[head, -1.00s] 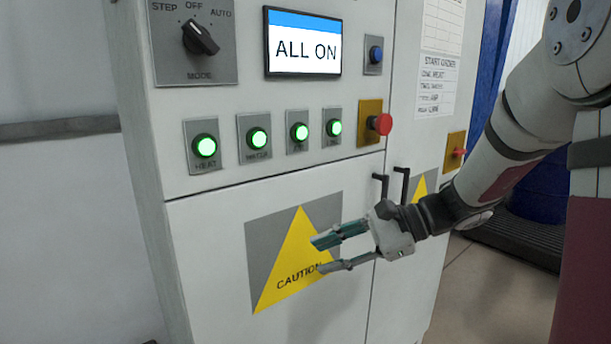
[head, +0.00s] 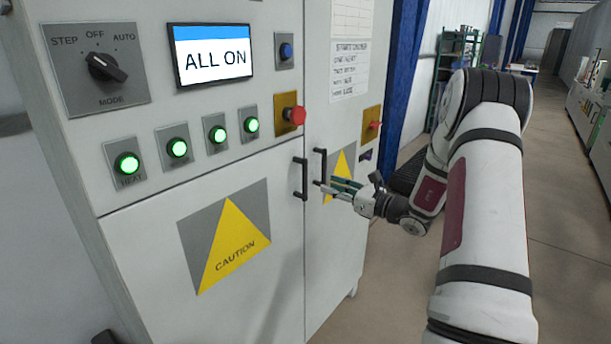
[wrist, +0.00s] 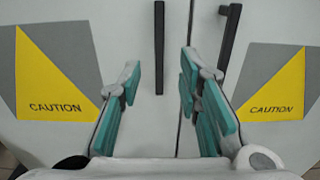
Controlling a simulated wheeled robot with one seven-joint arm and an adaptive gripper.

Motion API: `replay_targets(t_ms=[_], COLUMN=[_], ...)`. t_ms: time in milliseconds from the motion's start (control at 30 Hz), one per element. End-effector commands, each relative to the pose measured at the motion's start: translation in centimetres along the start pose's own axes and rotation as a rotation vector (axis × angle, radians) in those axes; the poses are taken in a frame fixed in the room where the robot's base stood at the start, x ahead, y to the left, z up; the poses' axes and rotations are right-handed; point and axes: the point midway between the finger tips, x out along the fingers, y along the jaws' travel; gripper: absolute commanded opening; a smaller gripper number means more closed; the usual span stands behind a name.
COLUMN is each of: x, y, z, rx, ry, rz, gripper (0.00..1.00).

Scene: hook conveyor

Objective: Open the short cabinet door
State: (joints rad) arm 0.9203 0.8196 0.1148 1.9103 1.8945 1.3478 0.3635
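The short cabinet door (head: 150,275) is the pale lower-left door below the control panel, and it looks shut. It carries a yellow CAUTION sign (head: 226,240) and a dark upright bar handle (head: 301,178) near its right edge. My gripper (head: 327,186) is open and empty, just right of this handle in the head view. In the wrist view, the handle (wrist: 159,50) appears between the two teal-padded fingers, with its lower end near fingertip level. I cannot tell the remaining depth, and no contact is clear.
A second dark handle (head: 320,165) is close by on the right-hand door, also seen in the wrist view (wrist: 229,40). Above are lit green buttons (head: 177,148), a red button (head: 294,115) and an "ALL ON" screen (head: 213,55). Open floor (head: 385,290) lies to the right.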

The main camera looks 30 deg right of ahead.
Motion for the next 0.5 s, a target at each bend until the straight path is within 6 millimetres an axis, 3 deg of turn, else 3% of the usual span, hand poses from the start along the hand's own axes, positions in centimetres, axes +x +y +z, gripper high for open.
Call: replay_targets(t_ms=[300, 500], x=[6.4, 9.3], y=[0.1, 0.1], z=[0.1, 0.1], rx=[-0.001, -0.002], ry=[-0.001, 0.0], rz=[0.004, 0.004], gripper=[0.32, 0.32])
